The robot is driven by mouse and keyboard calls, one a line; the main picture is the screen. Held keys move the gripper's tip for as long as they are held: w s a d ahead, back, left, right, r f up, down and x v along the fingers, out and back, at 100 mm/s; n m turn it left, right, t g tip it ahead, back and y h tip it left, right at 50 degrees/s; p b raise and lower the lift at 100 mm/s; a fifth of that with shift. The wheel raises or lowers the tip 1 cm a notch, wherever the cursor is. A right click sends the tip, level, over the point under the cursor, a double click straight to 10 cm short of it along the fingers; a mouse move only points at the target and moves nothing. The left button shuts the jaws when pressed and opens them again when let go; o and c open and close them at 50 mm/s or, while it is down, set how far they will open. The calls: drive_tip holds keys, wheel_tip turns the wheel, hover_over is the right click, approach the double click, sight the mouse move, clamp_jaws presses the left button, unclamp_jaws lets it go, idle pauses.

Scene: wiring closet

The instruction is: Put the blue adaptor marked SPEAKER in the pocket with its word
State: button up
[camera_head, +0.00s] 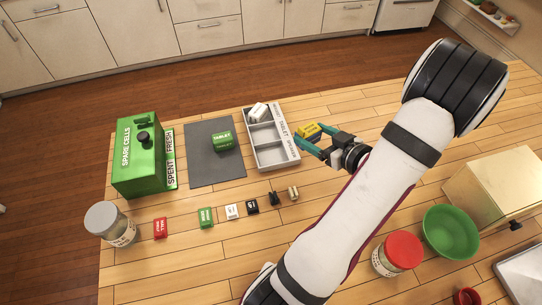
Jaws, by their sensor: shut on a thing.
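My gripper (309,134) has teal fingers and is shut on a yellow adaptor (308,128), held just right of the grey pocket tray. The word on the yellow adaptor is too small to read. The tray (292,146) has a row of pockets, with words along its right side; TABLET and SPEAKER seem to be among them. A white adaptor (258,112) lies in the far pocket; the middle and near pockets look empty. A green adaptor (222,141) marked TABLET sits on the dark mat (213,173). I see no blue adaptor.
A green SPARE CELLS box (138,160) stands left of the mat. Several small blocks and plugs, including a red one (160,228), line the front.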

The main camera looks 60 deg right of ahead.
drive_tip(key=shift+s+a, duration=0.9)
drive_tip(key=shift+s, duration=0.15)
drive_tip(key=shift+n+y, duration=0.3)
drive_tip(key=shift+y, duration=0.1)
drive_tip(key=w+f, duration=0.2)
drive_tip(key=w, duration=0.1)
drive_tip(key=w+f, duration=0.2)
drive_tip(key=w, duration=0.2)
drive_tip(key=w+f, duration=0.2)
drive_tip(key=w, duration=0.2)
drive_tip(key=shift+a+f, duration=0.1)
drive_tip(key=shift+f, duration=0.3)
drive_tip(key=shift+w+f, duration=0.15)
drive_tip(key=shift+f, duration=0.95)
drive_tip(key=shift+w+f, duration=0.1)
drive_tip(key=shift+f, duration=0.95)
drive_tip(key=shift+f, duration=0.1)
drive_tip(key=o, duration=1.3)
